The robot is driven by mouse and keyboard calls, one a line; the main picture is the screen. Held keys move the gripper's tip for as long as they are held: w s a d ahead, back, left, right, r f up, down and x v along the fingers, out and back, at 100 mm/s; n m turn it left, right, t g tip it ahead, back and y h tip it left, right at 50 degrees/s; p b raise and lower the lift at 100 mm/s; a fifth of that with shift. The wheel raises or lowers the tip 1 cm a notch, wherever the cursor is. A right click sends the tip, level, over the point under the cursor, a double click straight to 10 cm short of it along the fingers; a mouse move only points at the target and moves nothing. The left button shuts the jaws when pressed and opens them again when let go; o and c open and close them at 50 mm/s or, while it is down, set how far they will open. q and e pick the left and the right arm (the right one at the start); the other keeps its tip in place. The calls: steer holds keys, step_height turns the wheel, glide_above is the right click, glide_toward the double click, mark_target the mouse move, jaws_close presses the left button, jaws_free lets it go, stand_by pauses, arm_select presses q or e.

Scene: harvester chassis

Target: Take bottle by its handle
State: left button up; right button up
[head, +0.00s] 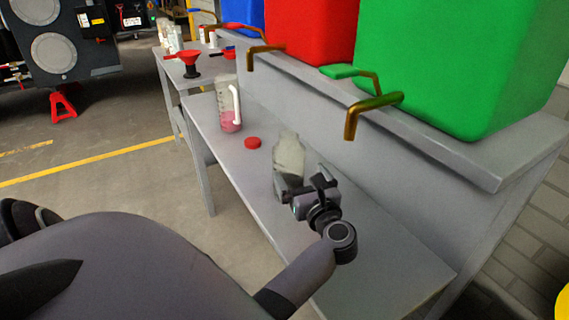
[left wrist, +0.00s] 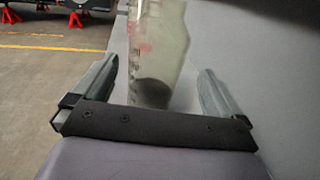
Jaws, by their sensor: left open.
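A translucent pale bottle (head: 289,153) stands on the grey bench, just beyond my left gripper (head: 294,187). In the left wrist view the bottle (left wrist: 160,50) shows between the two spread fingers of the left gripper (left wrist: 158,78), with dark contents low down. The fingers appear apart from it, and the gripper is open and empty. I cannot make out the bottle's handle; the gripper hides its lower part in the head view. My right gripper is not in view.
A clear jug (head: 231,122) with pink liquid and a white handle stands farther back, near a red cap (head: 253,142). A red funnel (head: 190,58) stands beyond.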

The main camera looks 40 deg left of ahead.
mark_target(294, 168)
arm_select(q)
steer(key=shift+p+x, duration=0.3)
steer(key=shift+x, duration=0.65)
steer(key=p+x, duration=0.1)
steer(key=x, duration=0.4)
steer(key=shift+s, duration=0.1)
steer(key=shift+a+f, duration=0.15)
steer(key=shift+a, duration=0.15)
steer(key=shift+c, duration=0.3)
steer(key=c, duration=0.9)
